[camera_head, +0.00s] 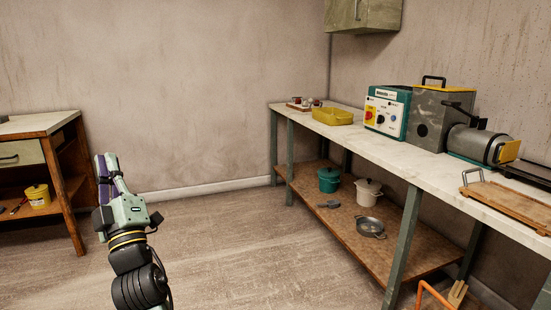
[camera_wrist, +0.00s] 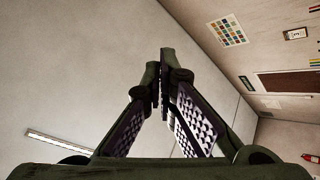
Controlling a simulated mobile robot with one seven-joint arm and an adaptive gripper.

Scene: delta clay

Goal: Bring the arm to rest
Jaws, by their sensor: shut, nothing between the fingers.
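My gripper (camera_head: 107,172) is at the left of the head view, raised above the floor and pointing up, with the wall behind it. Its fingers are together and hold nothing. In the wrist view my gripper (camera_wrist: 164,75) shows its two dark, textured fingers meeting at the tips. It touches nothing around it. The lower part of my arm runs out of the head view at the bottom edge.
A long workbench (camera_head: 352,137) stands on the right, bearing a yellow tray (camera_head: 333,117), a control box (camera_head: 387,110) and a grey machine (camera_head: 440,115). A wooden cabinet (camera_head: 68,160) is at the left. The floor (camera_head: 235,240) between them is clear.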

